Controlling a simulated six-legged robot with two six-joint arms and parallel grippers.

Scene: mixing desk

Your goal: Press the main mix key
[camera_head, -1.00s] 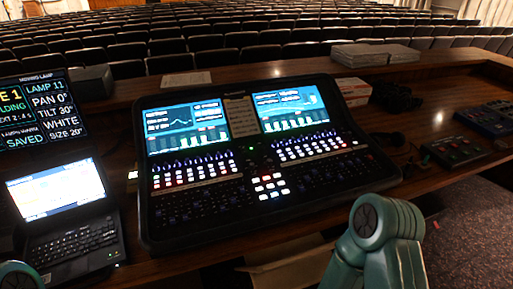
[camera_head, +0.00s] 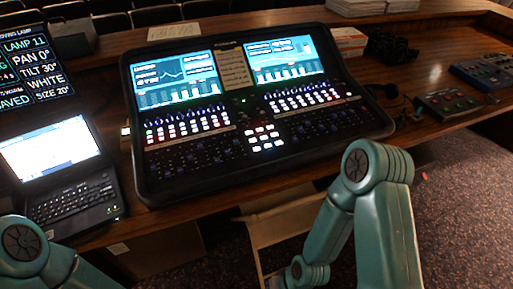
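The black mixing desk (camera_head: 200,180) stands on the wooden counter in the middle of the view, with two lit screens at its top. Rows of small lit buttons and faders run below the screens. A block of white lit keys (camera_head: 264,138) sits at its centre; I cannot tell which key is the main mix key. My teal right arm rises at the lower right and my teal left arm shows at the lower left corner, both in front of the desk and apart from it. Neither gripper's fingertips show.
A laptop (camera_head: 72,204) and a lamp display (camera_head: 34,64) stand left of the desk. Small pedal boxes (camera_head: 447,104) and a headset lie to the right. White boxes (camera_head: 349,42) and paper stacks stand behind.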

